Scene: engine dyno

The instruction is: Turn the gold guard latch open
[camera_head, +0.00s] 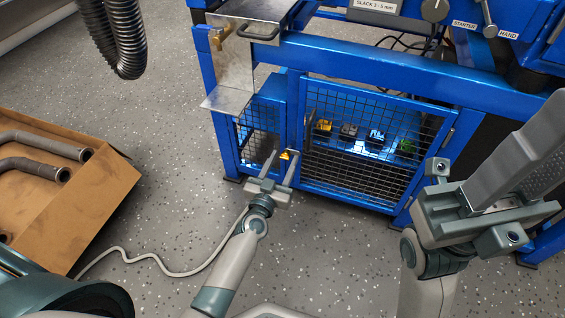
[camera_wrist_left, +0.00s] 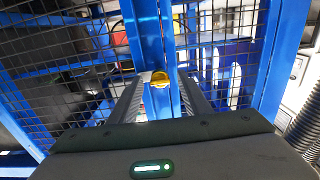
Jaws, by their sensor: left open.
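The gold guard latch (camera_head: 285,155) is a small piece on the blue post beside the mesh guard door (camera_head: 365,140). In the left wrist view the latch (camera_wrist_left: 160,79) shows as a yellow-gold knob on the blue frame, near the middle. My left gripper (camera_head: 279,160) is open in front of it. In the left wrist view the latch appears between the two fingertips of my left gripper (camera_wrist_left: 162,84); I cannot tell whether either finger touches it. My right gripper (camera_head: 490,190) is at the right, away from the latch; its jaw opening is not clear.
The blue stand (camera_head: 370,65) has a metal shelf (camera_head: 232,100) projecting above the left gripper. Behind the mesh are several small coloured items. A cardboard box (camera_head: 95,205) with metal pipes is at the left, and a black hose (camera_head: 122,40) hangs above.

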